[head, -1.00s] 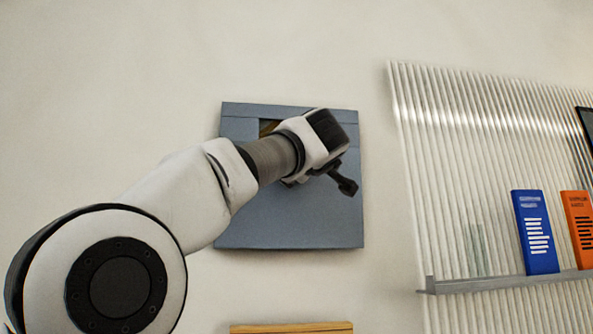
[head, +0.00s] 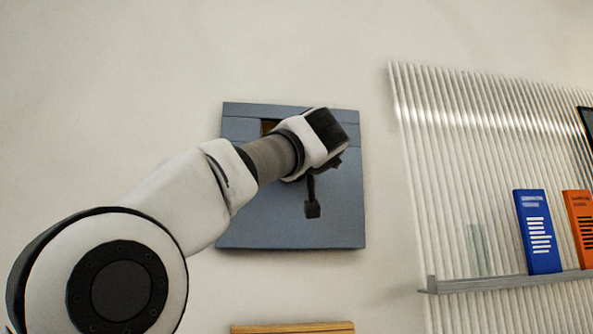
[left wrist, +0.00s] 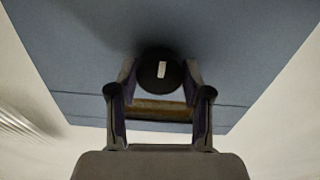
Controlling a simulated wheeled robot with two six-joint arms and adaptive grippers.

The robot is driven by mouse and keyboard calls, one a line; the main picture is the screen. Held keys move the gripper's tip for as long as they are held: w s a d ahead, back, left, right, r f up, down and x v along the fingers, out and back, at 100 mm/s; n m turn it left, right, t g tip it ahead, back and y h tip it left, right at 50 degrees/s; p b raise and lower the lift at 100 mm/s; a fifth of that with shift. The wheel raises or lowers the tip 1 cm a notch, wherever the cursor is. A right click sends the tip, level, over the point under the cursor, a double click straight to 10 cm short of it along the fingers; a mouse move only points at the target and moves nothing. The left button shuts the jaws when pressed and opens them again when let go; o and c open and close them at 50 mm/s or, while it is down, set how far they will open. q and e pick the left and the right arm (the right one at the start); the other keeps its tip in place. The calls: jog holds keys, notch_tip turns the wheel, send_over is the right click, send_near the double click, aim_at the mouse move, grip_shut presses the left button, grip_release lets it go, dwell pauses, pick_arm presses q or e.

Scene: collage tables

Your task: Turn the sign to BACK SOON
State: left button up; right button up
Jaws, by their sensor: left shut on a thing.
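The sign is a blue-grey square board (head: 290,225) on the wall, with a small window (head: 268,127) near its top showing a brownish-gold strip. My arm hides much of the window, and I can read no words in it. In the left wrist view the board (left wrist: 70,40) fills the top, and the window (left wrist: 160,112) shows as a brown band between the fingers. A round dark knob (left wrist: 148,80) with a white mark stands on the board. My left gripper (left wrist: 160,70) is shut on the knob, one finger on each side. The head view hides the knob and fingertips. My right gripper is out of view.
To the right is a ribbed panel (head: 440,180) with a grey shelf (head: 500,282). A blue booklet (head: 538,232) and an orange booklet (head: 578,225) stand on it. A wooden edge (head: 292,328) shows below the board. The wall around the board is bare.

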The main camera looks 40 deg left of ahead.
pick_arm(q)
jog(key=shift+f+m, duration=0.2)
jog(key=shift+m, duration=0.4)
jog(key=o, duration=0.9)
jog(key=shift+o, duration=1.2)
jog(key=shift+a, duration=0.1)
jog(key=shift+w+a+f, duration=0.1)
jog(key=shift+w, duration=0.05)
